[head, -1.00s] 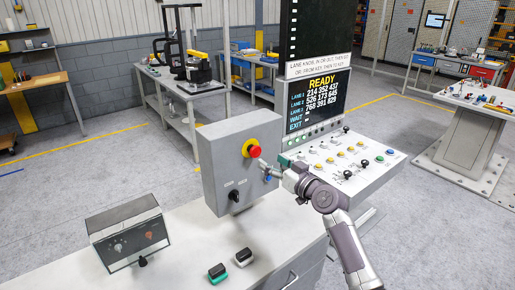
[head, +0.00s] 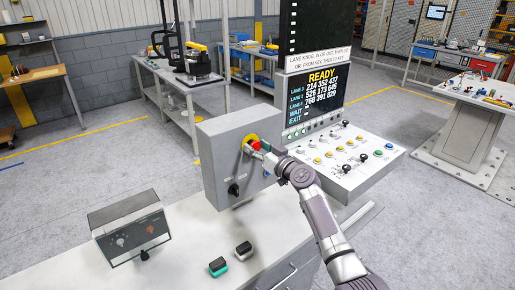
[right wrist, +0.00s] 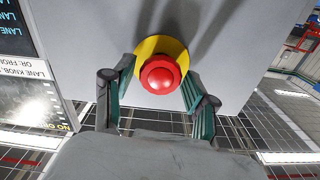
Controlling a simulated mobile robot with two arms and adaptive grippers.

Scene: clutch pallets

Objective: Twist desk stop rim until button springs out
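The desk stop is a red mushroom button with a yellow collar on the front of a grey box. In the head view its yellow collar (head: 249,139) shows, and the red button (head: 256,145) is partly hidden by my right gripper (head: 256,151). In the right wrist view the red button (right wrist: 161,75) sits in the middle of the yellow collar (right wrist: 150,46). My right gripper (right wrist: 155,80) has one finger on each side of the button, with visible gaps, so it is open around it. My left gripper is not in view.
The grey box (head: 220,170) also bears a black knob (head: 233,190) below the stop. A small meter box (head: 128,232) and two small switches (head: 218,266) stand on the desk at front left. A sloped panel (head: 345,165) with several knobs is to the right.

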